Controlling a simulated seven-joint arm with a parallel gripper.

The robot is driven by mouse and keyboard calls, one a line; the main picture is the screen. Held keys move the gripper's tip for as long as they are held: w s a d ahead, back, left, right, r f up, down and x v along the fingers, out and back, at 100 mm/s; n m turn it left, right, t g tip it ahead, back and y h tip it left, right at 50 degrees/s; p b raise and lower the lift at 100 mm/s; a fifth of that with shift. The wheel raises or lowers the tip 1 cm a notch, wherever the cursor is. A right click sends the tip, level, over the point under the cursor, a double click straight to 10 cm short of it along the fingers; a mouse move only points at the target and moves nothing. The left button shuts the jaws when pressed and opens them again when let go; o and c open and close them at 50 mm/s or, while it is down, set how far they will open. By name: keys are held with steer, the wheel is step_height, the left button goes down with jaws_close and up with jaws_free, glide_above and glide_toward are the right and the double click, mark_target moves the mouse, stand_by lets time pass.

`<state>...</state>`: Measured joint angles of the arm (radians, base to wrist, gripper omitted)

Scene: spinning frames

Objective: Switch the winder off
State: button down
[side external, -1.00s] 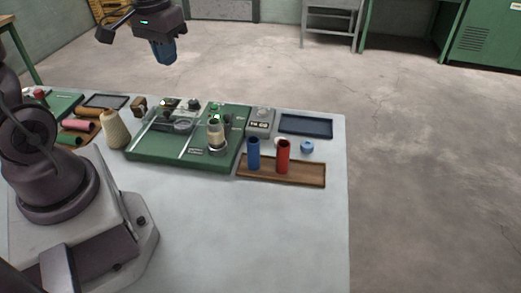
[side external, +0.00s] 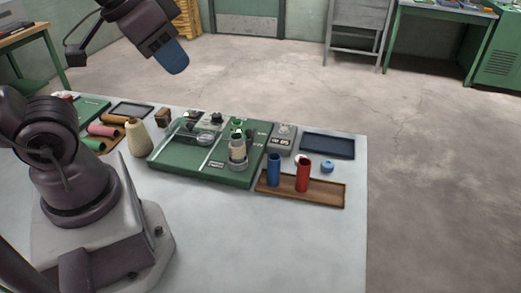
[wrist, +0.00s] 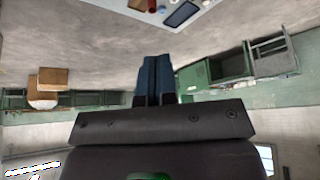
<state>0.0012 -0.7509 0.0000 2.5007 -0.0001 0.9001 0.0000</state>
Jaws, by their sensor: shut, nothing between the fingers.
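The winder (side external: 205,165) is a green flat machine on the white table. A cream-wound bobbin (side external: 237,148) stands upright at its right side, and small knobs and metal parts sit along its back. A grey box (side external: 281,138) with a dark display or label stands at its back right corner. I cannot tell which part is the switch or how it is set. My gripper (side external: 180,66) is high above and behind the table, tilted, with its blue fingers shut and empty. In the wrist view the shut fingers (wrist: 155,65) touch nothing.
A wooden rack (side external: 325,194) holds a blue and a red spool upright. A dark tray (side external: 327,146), a small blue ring (side external: 327,167) and a cream cone (side external: 138,138) stand nearby. Coloured spools (side external: 102,131) lie at left. The table's front right is clear.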

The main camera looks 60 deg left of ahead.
steer(key=shift+a, duration=0.1)
steer(key=w+a+f+n+g, duration=0.2)
steer(key=w+a+f+n, duration=0.2)
steer(key=a+n, duration=0.5)
steer(key=w+a+f+n+g+y, duration=0.1)
steer(key=w+a+f+n+g, duration=0.2)
steer(key=a+f+n, duration=0.4)
steer(key=w+a+f+n+g+y, duration=0.1)
steer(key=w+a+f+n+g, duration=0.2)
steer(key=a+n, duration=0.8)
steer(key=w+a+f, duration=0.2)
steer(key=w+a, duration=0.1)
steer(key=a, duration=0.2)
steer(key=shift+a+f, duration=0.3)
steer(key=shift+f, duration=0.15)
